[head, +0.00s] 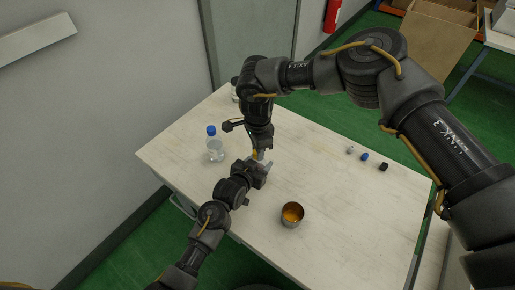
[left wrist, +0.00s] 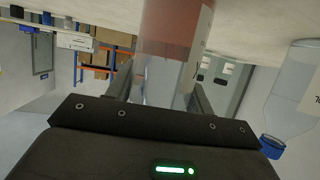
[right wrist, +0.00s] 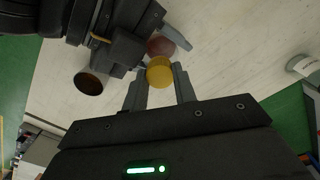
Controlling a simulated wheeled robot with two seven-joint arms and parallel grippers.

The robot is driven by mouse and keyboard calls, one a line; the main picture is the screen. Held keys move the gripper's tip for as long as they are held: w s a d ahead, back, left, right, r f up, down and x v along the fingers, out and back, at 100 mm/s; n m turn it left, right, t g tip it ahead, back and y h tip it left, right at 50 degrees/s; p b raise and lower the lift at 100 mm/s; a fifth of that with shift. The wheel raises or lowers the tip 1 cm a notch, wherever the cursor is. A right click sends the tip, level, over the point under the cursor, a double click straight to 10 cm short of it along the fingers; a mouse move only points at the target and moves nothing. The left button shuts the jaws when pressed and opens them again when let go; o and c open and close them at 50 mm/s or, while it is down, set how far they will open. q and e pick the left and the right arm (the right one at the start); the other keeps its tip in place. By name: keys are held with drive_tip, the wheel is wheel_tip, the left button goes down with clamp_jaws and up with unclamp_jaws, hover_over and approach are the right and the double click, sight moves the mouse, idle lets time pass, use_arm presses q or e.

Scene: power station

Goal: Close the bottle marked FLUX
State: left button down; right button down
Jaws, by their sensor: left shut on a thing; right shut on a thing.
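My left gripper (head: 262,168) is shut on a clear bottle (left wrist: 175,45) with reddish contents. A pale label shows on its side, but I cannot read its marking. My right gripper (right wrist: 160,85) points down beside it and is shut on a round yellow cap (right wrist: 160,71). A reddish round shape, apparently the bottle (right wrist: 161,46), shows just past the cap. I cannot tell whether cap and bottle touch. In the head view, the yellow cap (head: 256,155) shows small between the two grippers, and the bottle is mostly hidden.
A clear bottle with a blue cap (head: 215,148) stands left of my grippers. A metal cup (head: 292,215) with amber contents stands in front. A white item (head: 350,149), a blue item (head: 364,156) and a black item (head: 383,167) lie along the right. The table (head: 330,185) between is clear.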

drive_tip(key=c, duration=1.1)
unclamp_jaws()
drive_tip(key=shift+r, duration=2.3)
drive_tip(key=shift+c, duration=0.4)
